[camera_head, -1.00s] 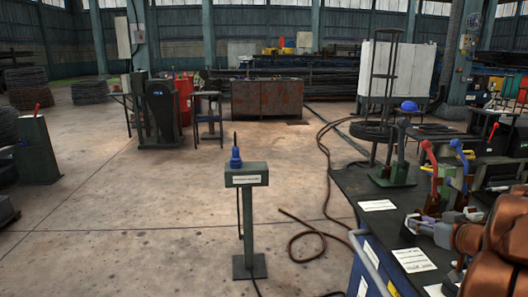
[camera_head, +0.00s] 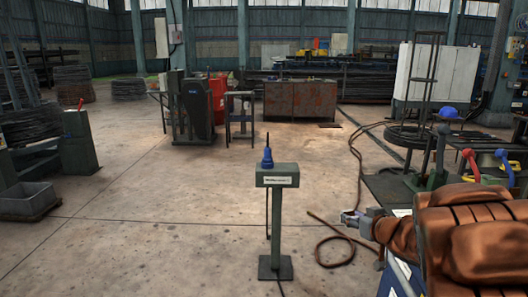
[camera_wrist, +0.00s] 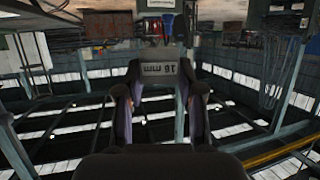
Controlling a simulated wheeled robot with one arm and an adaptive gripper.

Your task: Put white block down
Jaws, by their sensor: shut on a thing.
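My gripper (camera_wrist: 160,92) is in the wrist view, its two dark fingers closed on the sides of a block (camera_wrist: 160,72). The block looks grey in this light, not clearly white, and bears the marking "16 MM" upside down. In the head view my gripper (camera_head: 351,217) is in the air at the left of my brown-sleeved arm, over or beside the bench's left end. The block is too small there to make out clearly. No other white block can be made out.
A green pedestal (camera_head: 276,225) with a blue-handled tool (camera_head: 267,157) on top stands on the floor left of my gripper. The bench with levers (camera_head: 475,165) is at right, partly behind my arm. A brown hose (camera_head: 335,250) lies on the floor. Open floor extends left.

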